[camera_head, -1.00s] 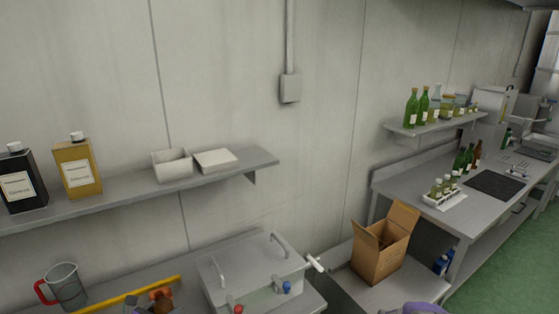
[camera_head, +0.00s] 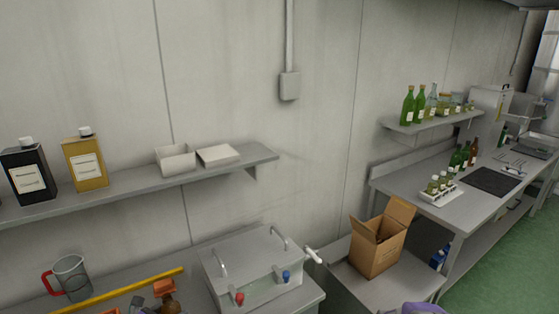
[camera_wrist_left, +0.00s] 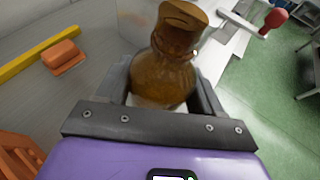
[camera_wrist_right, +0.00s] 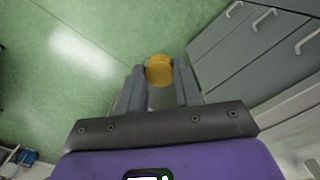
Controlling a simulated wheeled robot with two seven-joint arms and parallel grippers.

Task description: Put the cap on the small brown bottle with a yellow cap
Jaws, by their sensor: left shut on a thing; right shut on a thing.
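The small brown bottle (camera_wrist_left: 165,72) is between the fingers of my left gripper (camera_wrist_left: 163,92), which is shut on it. In the left wrist view its neck and brown top point away from the gripper, with no yellow cap on it. In the head view a brown shape (camera_head: 164,287) at the bottom edge, beside dark finger-like parts, seems to be this bottle. The yellow cap (camera_wrist_right: 159,69) is at the fingertips of my right gripper (camera_wrist_right: 158,82), which is shut on it over the green floor. Cap and bottle are apart.
A lidded metal tank (camera_head: 255,268) with red and blue knobs stands right of the bottle. An open cardboard box (camera_head: 378,247) stands farther right. An orange block (camera_wrist_left: 63,57) is near the bar.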

